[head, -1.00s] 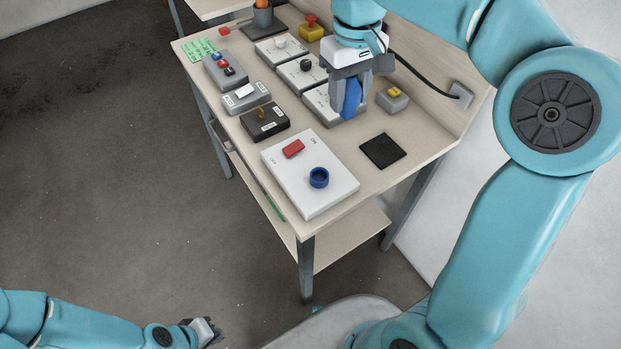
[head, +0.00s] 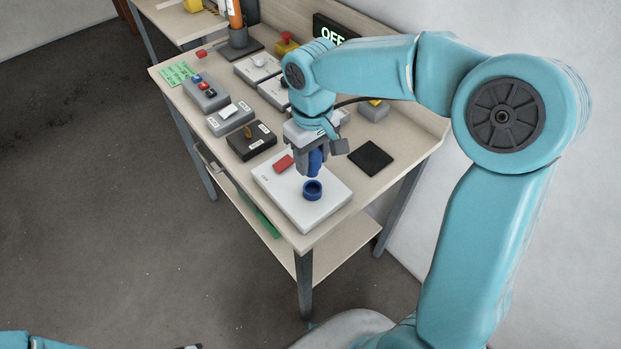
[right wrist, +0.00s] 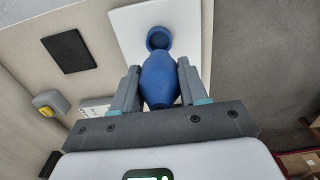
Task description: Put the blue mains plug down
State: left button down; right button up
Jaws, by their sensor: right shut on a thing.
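My right gripper (head: 312,165) is shut on the blue mains plug (head: 316,160), which hangs between the two grey fingers. In the right wrist view the plug (right wrist: 158,80) sits between the fingertips, its far end close to a blue ring-shaped socket (right wrist: 158,38). The socket (head: 313,190) is fixed on a white board (head: 333,203). The plug looks above the board, just behind the socket in the head view; the exact gap is unclear. Only a sliver of my left gripper (head: 190,346) shows at the bottom edge.
A red block (head: 284,162) sits on the white board near the gripper. A black square pad (head: 371,158) lies to the right. Switch boxes, such as a black one (head: 251,141), stand left and behind. An OFF sign (head: 333,30) stands at the back.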

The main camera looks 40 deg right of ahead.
jog(key=f, duration=0.2)
jog(key=shift+s+d+f, duration=0.1)
jog(key=shift+d+f, duration=0.1)
jog(key=shift+f, duration=0.15)
notch_tip(320, 180, down, 4)
jog(key=shift+a+f, duration=0.15)
jog(key=shift+f, duration=0.2)
jog(key=shift+f, duration=0.15)
jog(key=o, duration=1.1)
